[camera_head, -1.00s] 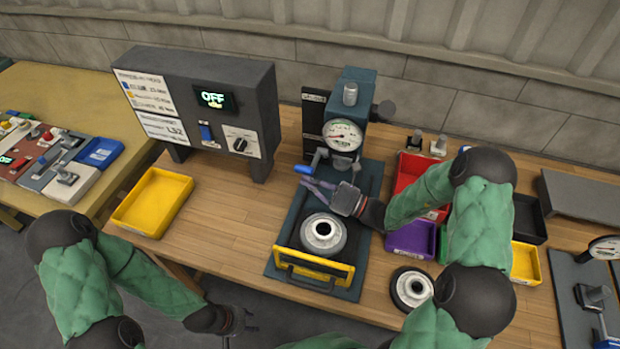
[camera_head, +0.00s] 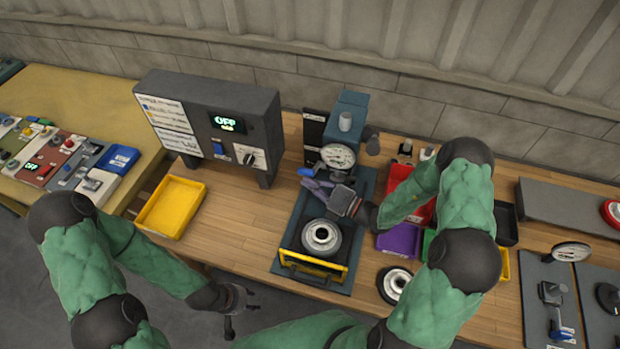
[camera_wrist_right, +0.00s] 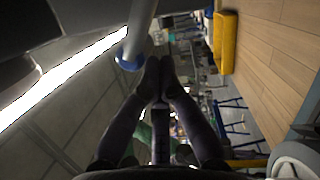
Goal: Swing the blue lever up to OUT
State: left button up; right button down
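The blue lever (camera_head: 306,172) sticks out to the left from the press (camera_head: 348,118), below its round gauge (camera_head: 338,156). In the right wrist view its grey shaft ends in a blue tip (camera_wrist_right: 130,62). My right gripper (camera_head: 308,184) is just below the lever in the head view. In the wrist view its fingertips (camera_wrist_right: 160,68) are together beside the blue tip, which is not between them. Whether they touch the lever I cannot tell. My left gripper (camera_head: 246,308) is open and empty in front of the bench. No OUT mark is legible.
A bearing-like ring (camera_head: 321,237) sits on the press base behind a yellow handle (camera_head: 312,268). A control box (camera_head: 225,105) reading OFF stands left. A yellow tray (camera_head: 171,207) and a purple bin (camera_head: 399,240) flank the press. Bare bench lies between yellow tray and press.

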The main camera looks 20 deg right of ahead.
aim_at(307, 173)
jog(key=shift+w+d+r+m+h+p, duration=0.2)
jog(key=shift+r+m+p, duration=0.5)
jog(key=shift+p, duration=0.45)
jog(key=shift+w+d+r+m+h+p, duration=0.15)
jog(key=shift+r+m+p, duration=0.5)
jog(key=shift+p, duration=0.45)
jog(key=shift+w+r+m+g+p, duration=0.15)
jog(key=shift+m+g+p, duration=0.15)
jog(key=shift+m+p, duration=0.85)
